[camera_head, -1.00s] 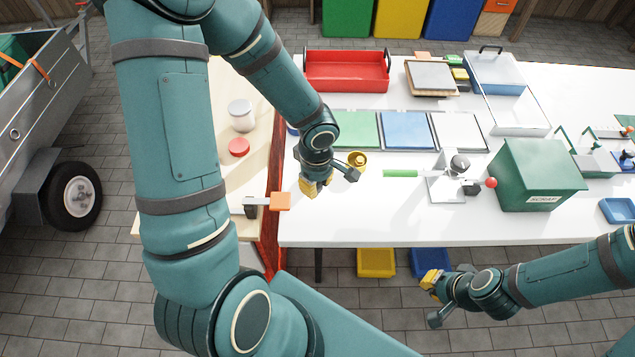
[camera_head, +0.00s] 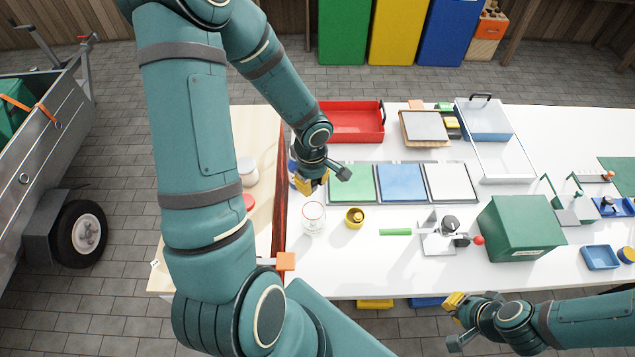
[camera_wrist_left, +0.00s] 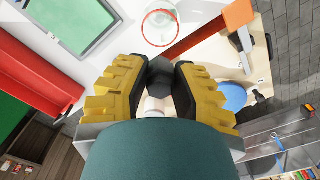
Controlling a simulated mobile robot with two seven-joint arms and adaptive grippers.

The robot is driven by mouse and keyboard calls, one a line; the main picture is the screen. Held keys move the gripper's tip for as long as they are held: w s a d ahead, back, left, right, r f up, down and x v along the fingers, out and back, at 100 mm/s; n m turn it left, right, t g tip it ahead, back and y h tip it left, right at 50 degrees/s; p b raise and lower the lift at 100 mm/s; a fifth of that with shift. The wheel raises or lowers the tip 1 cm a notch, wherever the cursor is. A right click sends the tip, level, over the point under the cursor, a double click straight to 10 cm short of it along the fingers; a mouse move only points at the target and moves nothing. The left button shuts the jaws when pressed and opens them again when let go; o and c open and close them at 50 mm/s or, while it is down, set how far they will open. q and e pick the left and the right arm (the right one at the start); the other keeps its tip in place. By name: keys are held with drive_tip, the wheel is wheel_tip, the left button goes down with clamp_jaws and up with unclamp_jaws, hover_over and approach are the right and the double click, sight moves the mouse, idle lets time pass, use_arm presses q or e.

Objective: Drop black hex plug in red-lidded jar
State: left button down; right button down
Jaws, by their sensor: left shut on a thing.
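My left gripper (camera_head: 312,184) is above the left end of the white table, just behind the clear jar with a red rim (camera_head: 313,220). In the left wrist view its yellow fingers (camera_wrist_left: 158,85) are shut on the black hex plug (camera_wrist_left: 160,70). The plug is held apart from the jar, whose open red rim shows at the top of that view (camera_wrist_left: 160,27). The head view does not show the plug clearly. My right gripper (camera_head: 455,302) is in front of the table, low at the right; its finger opening is unclear.
A yellow cup (camera_head: 355,217) stands right of the jar. A red disc (camera_head: 249,203) and a white-topped jar (camera_head: 247,172) are on the wooden bench at left. Green (camera_head: 351,184) and blue (camera_head: 402,183) panels lie behind. A green scrap box (camera_head: 520,229) stands at right.

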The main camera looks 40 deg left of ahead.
use_arm(q)
drive_tip(key=b, duration=0.6)
approach(313, 203)
drive_tip(key=shift+s+d+f, duration=0.3)
drive_tip(key=shift+s+f, duration=0.05)
drive_tip(key=shift+f, duration=0.5)
drive_tip(key=shift+s+d+f, duration=0.35)
drive_tip(key=shift+s+f, duration=0.05)
drive_tip(key=shift+f, duration=0.5)
drive_tip(key=shift+s+d+f, duration=0.3)
drive_tip(key=shift+s+f, duration=0.05)
drive_tip(key=shift+f, duration=0.5)
drive_tip(key=c, duration=0.8)
unclamp_jaws()
drive_tip(key=shift+r, duration=0.1)
wheel_tip(313, 203, up, 7)
drive_tip(key=p, duration=0.4)
drive_tip(key=shift+p, duration=0.3)
